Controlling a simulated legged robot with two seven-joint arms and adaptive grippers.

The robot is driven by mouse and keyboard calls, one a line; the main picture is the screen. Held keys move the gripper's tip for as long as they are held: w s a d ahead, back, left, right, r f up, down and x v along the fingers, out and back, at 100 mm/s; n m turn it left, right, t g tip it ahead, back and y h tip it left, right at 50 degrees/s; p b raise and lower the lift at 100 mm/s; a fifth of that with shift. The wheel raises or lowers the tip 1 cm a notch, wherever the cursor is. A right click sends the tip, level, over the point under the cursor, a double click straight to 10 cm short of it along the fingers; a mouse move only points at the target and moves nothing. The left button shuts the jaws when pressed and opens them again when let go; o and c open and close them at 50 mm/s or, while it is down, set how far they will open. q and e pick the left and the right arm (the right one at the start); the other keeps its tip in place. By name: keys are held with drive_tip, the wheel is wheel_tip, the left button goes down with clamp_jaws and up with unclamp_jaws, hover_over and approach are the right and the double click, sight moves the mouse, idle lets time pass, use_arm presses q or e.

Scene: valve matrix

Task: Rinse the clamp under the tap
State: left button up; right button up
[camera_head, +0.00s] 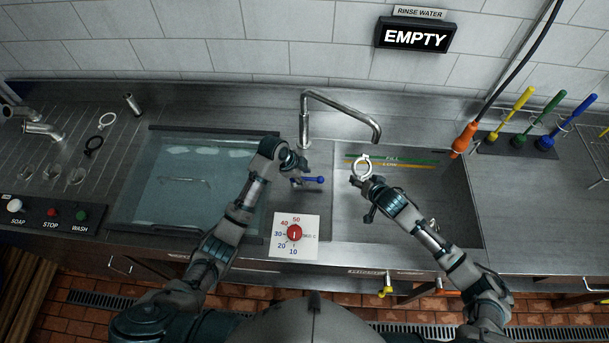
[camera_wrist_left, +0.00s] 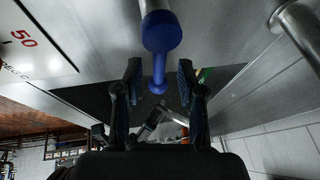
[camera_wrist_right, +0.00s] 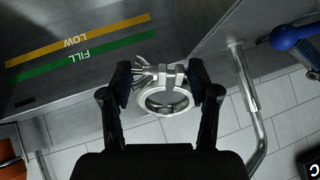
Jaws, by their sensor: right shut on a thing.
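The metal ring clamp (camera_head: 362,167) is held in my right gripper (camera_head: 366,181), over the rinse sink basin and below the tap's spout end. In the right wrist view the clamp (camera_wrist_right: 164,90) sits between the two fingers, its ring and wing screw visible. The tap (camera_head: 340,108) is a bent steel spout at the back of the sink. The blue tap handle (camera_head: 315,180) is just right of my left gripper (camera_head: 302,172). In the left wrist view the blue handle (camera_wrist_left: 159,50) reaches between the open, apart fingers (camera_wrist_left: 158,82). No water shows at the spout.
The sign (camera_head: 415,37) reads "EMPTY" for rinse water. The sink wall has a green FILL and yellow LOW line (camera_head: 390,163). Brushes (camera_head: 548,130) stand at right with an orange hose nozzle (camera_head: 463,139).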

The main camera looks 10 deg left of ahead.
use_arm(q)
drive_tip(key=shift+d+f, duration=0.2)
drive_tip(key=shift+d, duration=0.45)
clamp_jaws()
drive_tip(key=shift+a, duration=0.2)
drive_tip(key=shift+w, duration=0.1)
